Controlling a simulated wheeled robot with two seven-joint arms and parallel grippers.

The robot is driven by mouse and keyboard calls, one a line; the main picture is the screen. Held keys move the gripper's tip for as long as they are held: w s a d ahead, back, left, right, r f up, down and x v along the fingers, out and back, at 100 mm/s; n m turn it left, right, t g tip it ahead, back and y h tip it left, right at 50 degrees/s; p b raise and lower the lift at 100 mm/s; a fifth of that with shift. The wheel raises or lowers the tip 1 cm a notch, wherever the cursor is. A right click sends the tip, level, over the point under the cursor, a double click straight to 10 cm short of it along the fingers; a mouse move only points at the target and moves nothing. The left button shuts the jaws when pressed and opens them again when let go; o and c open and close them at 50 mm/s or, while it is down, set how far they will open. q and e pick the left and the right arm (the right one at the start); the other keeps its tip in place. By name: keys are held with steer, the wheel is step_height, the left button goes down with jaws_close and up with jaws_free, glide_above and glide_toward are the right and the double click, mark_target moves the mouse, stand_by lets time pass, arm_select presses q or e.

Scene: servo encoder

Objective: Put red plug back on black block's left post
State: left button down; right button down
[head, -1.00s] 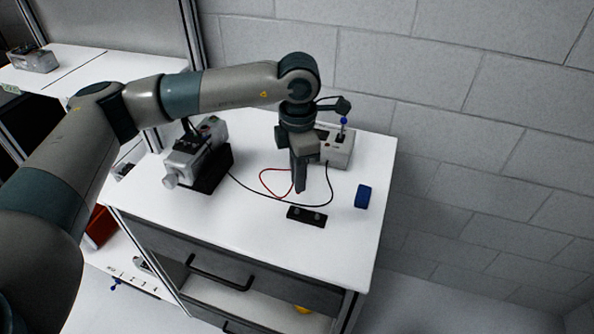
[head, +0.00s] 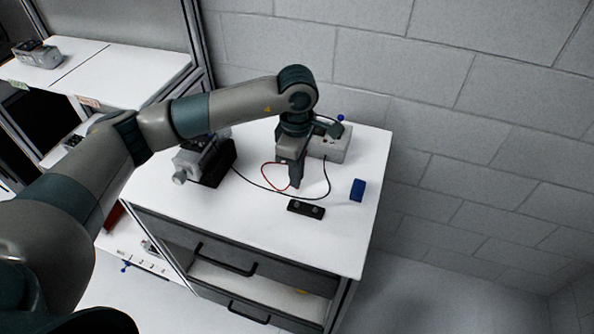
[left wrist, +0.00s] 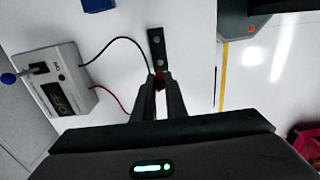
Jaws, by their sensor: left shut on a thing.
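My left gripper (head: 294,185) points down over the white tabletop. It is shut on the red plug (left wrist: 160,82), whose red tip shows between the fingertips in the left wrist view; the fingers hide most of it. The black block (head: 318,212) lies flat just in front of the fingertips, apart from them as seen in the head view. It also shows in the left wrist view (left wrist: 153,50), with two round grey posts on top, both bare. A red cable (head: 264,182) loops from near the gripper. My right gripper is not in view.
A grey box (head: 338,150) with a blue-knobbed lever stands behind the gripper. A grey device on a black base (head: 216,168) stands left. A blue block (head: 357,190) lies right of the black block. A black cable (head: 327,185) curves behind it. The front tabletop is clear.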

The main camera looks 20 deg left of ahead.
arm_select(q)
steer(key=shift+f, duration=0.25)
steer(key=shift+f, duration=0.8)
steer(key=shift+f+b, duration=0.5)
steer(key=shift+f, duration=0.7)
steer(key=shift+f+b, duration=1.25)
steer(key=shift+b, duration=0.1)
steer(key=shift+f+b, duration=0.1)
steer(key=shift+b, duration=0.7)
steer(key=shift+b, duration=0.6)
steer(key=shift+f, duration=0.1)
stand_by(0.7)
